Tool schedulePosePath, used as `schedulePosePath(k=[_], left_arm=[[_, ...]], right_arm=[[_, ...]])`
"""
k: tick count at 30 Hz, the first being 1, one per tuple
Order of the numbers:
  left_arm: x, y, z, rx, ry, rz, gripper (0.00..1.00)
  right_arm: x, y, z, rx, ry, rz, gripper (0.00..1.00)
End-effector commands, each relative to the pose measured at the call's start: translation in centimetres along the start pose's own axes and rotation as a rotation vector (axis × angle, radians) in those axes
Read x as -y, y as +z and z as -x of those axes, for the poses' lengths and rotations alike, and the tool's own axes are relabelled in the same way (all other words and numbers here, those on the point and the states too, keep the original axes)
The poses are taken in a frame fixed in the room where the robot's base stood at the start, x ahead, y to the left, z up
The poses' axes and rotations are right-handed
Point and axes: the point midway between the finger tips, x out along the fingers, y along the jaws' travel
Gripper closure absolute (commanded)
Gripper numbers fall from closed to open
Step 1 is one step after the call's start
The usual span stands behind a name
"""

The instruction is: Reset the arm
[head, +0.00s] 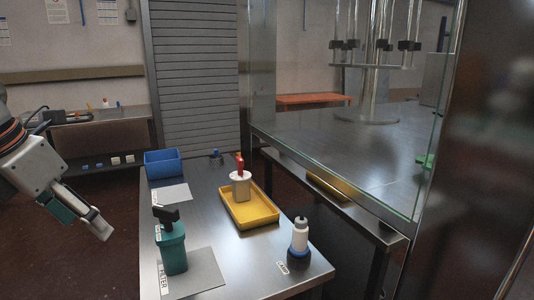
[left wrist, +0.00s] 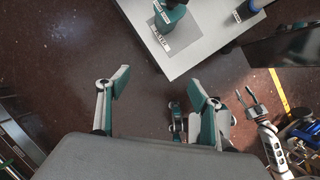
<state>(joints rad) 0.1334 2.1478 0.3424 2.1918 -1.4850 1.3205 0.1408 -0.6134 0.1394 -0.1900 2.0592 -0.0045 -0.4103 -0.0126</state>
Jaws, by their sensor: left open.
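My left gripper (head: 98,226) hangs at the left of the head view, to the left of the steel table and apart from it. It also shows in the left wrist view (left wrist: 158,86), its two fingers spread wide with only the dark red floor between them. It holds nothing. My left arm comes in from the left edge of the head view. My right gripper is not seen in the head view. A pronged grey part at the right of the left wrist view cannot be identified for certain.
The steel table (head: 208,215) carries a green bottle (head: 173,250), a white bottle (head: 300,236), a yellow tray (head: 262,208) with a red-topped white container (head: 240,184), and a blue bin (head: 163,163). A glass-walled cabinet (head: 330,160) stands right. Floor left of the table is clear.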

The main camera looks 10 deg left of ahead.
Motion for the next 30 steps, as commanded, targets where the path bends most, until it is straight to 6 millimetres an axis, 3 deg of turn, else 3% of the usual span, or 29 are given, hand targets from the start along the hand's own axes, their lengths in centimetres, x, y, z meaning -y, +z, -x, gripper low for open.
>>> schedulePosePath(k=[9,15,18,23,27,30], left_arm=[[5.1,0.9,-4.9,0.145,-0.381,0.051,0.35],[8.5,2.5,-6.7,0.323,-0.679,0.188,0.35],[9.3,3.7,-7.0,0.443,-0.823,0.312,0.35],[8.3,5.2,-7.6,0.639,-0.989,0.568,0.35],[5.4,5.3,-9.1,0.8,-1.057,0.844,0.35],[2.6,4.4,-10.9,0.9,-1.055,1.063,0.35]], right_arm=[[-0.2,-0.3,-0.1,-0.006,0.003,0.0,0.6],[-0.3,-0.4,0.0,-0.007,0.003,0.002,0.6],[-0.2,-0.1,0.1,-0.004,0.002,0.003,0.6],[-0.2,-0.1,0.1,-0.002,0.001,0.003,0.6],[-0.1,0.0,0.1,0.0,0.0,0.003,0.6],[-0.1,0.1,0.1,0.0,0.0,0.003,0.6]])
